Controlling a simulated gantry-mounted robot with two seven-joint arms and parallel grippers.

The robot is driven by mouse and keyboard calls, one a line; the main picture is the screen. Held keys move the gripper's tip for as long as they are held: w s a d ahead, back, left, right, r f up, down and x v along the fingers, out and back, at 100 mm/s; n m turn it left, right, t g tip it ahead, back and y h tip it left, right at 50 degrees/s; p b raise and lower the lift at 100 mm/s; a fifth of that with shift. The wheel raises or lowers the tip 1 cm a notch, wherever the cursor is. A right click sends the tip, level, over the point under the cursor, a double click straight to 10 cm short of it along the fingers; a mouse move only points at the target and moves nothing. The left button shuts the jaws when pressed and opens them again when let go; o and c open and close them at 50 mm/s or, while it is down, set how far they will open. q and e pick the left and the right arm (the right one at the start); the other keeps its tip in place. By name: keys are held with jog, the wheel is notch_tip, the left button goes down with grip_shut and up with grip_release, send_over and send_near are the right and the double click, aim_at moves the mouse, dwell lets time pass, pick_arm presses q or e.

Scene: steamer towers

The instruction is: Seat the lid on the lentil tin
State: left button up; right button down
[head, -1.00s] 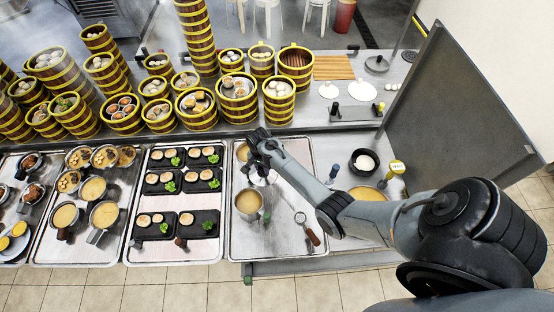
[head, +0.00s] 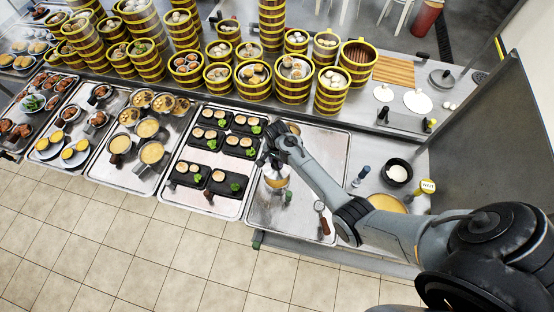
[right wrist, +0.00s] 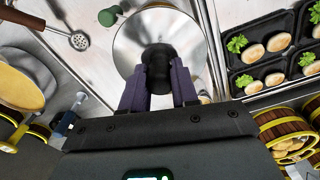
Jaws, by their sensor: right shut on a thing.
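My right gripper (right wrist: 158,85) is shut on the black knob (right wrist: 157,62) of a round silver lid (right wrist: 130,42). In the head view, my right gripper (head: 272,158) is above a silver tin with tan contents (head: 274,182) on the metal tray. The lid is over this tin and partly covers it from view. I cannot tell whether the lid touches the rim. A green handle end (right wrist: 110,16) shows beside the lid in the right wrist view. My left gripper is not in view.
A skimmer with a brown handle (head: 324,220) lies on the tray's right side. Another tin (head: 293,128) is partly hidden behind my right arm. Black dishes with buns (head: 224,182) fill the tray to the left. Steamer towers (head: 248,82) stand behind.

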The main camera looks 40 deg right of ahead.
aim_at(277, 166)
jog(key=shift+f+b, duration=0.4)
jog(key=shift+f, duration=0.15)
jog(key=shift+f+b, duration=1.2)
jog(key=shift+f, duration=0.7)
jog(key=shift+f, duration=0.2)
notch_tip(277, 166, down, 3)
jog(key=shift+r+b, duration=0.15)
jog(key=shift+b, duration=0.8)
